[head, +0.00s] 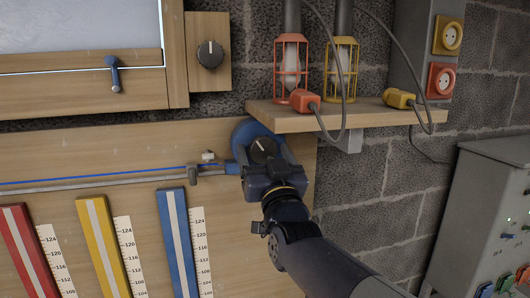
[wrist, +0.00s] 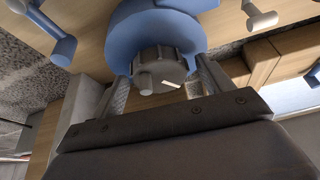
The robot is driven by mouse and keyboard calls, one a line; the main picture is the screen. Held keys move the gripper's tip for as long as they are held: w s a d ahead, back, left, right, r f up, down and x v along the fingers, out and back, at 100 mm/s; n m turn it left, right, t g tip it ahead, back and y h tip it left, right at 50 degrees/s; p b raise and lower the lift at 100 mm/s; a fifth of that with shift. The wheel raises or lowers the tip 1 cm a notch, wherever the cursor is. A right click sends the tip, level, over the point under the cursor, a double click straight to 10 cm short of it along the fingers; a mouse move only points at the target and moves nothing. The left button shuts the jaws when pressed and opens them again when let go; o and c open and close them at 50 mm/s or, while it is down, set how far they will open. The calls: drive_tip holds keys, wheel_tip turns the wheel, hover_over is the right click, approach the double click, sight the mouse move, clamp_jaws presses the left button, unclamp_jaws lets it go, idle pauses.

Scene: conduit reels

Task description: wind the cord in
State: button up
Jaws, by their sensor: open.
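A blue reel (head: 244,132) is mounted on the wooden board, with a dark round knob (head: 263,148) on its face. A blue cord (head: 100,178) runs from the left along a grey rail to the reel. My gripper (head: 266,165) is at the knob, partly covering the reel in the head view. In the wrist view the reel (wrist: 160,25) is at the top and the grey knob (wrist: 162,70), with a white mark, sits between my fingers. The fingers are open on both sides of it; contact is not clear.
A wooden shelf (head: 335,116) juts out just above right of the reel, holding a red caged lamp (head: 291,72) and a yellow one (head: 341,70). Red, yellow and blue bars (head: 178,240) with scales lie lower left. A grey cabinet (head: 485,215) stands at right.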

drive_tip(key=c, duration=1)
drive_tip(key=shift+m+b, duration=0.35)
drive_tip(key=shift+m, duration=0.05)
drive_tip(key=m+h+b, duration=0.1)
drive_tip(key=m, duration=0.1)
drive_tip(key=shift+m+h, duration=0.3)
drive_tip(key=shift+a+r+m+h, duration=0.1)
drive_tip(key=shift+m+h, duration=0.55)
drive_tip(key=shift+m, duration=0.65)
drive_tip(key=shift+m+h, duration=0.65)
drive_tip(key=shift+m, duration=0.65)
drive_tip(key=shift+p, duration=0.3)
drive_tip(key=o, duration=1)
